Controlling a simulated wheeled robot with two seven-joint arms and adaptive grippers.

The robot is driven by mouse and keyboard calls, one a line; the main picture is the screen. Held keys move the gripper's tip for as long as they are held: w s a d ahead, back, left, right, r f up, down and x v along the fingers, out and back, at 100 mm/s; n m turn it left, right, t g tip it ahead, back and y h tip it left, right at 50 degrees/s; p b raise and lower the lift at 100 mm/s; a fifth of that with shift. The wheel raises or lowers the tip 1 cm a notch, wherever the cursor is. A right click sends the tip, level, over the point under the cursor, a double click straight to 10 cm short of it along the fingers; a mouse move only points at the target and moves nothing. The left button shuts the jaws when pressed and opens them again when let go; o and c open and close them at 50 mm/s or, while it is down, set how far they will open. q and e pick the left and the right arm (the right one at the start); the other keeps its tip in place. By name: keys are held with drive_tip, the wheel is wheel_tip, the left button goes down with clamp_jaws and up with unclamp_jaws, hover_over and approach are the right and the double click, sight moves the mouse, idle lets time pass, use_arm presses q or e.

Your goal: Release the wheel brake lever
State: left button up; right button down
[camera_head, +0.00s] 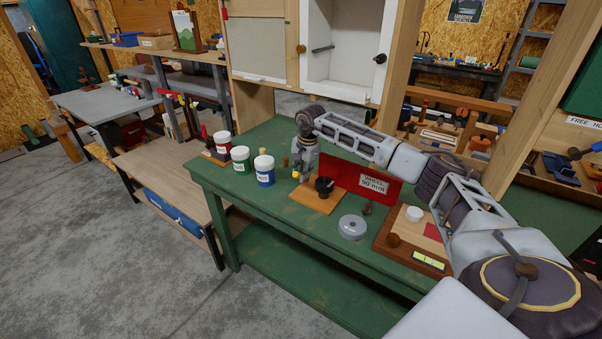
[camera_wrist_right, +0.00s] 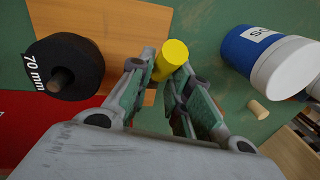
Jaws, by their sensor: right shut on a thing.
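A black wheel (camera_head: 323,185) stands on an orange wooden board (camera_head: 318,203) on the green bench. In the right wrist view the wheel (camera_wrist_right: 66,68) is marked "70 mm" and has a dark hub pin. My right gripper (camera_head: 298,176) is low over the board's back left corner, beside the wheel. In the right wrist view my right gripper (camera_wrist_right: 168,68) is shut on a yellow cylindrical piece (camera_wrist_right: 173,57), which looks like a lever's knob. The rest of any lever is hidden by the fingers. My left gripper is not in view.
Red, green and blue jars (camera_head: 264,170) stand left of the board. A red panel (camera_head: 350,177) stands behind the wheel. A grey disc (camera_head: 352,227) and a wooden tray (camera_head: 416,262) are to the right.

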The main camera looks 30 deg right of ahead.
drive_tip(key=shift+w+d+r+y, duration=0.25)
drive_tip(key=shift+d+r+y, duration=0.1)
drive_tip(key=shift+d, duration=0.25)
drive_tip(key=shift+w+d+r+g+y+p, duration=0.1)
drive_tip(key=shift+d+g+y+p, duration=0.2)
drive_tip(key=shift+y, duration=0.05)
drive_tip(key=shift+w+d+y, duration=0.1)
drive_tip(key=shift+d+y, duration=0.2)
drive_tip(key=shift+d, duration=0.15)
idle(0.4)
drive_tip(key=c, duration=1.2)
unclamp_jaws()
drive_tip(key=shift+w, duration=0.15)
drive_tip(key=shift+c, duration=0.2)
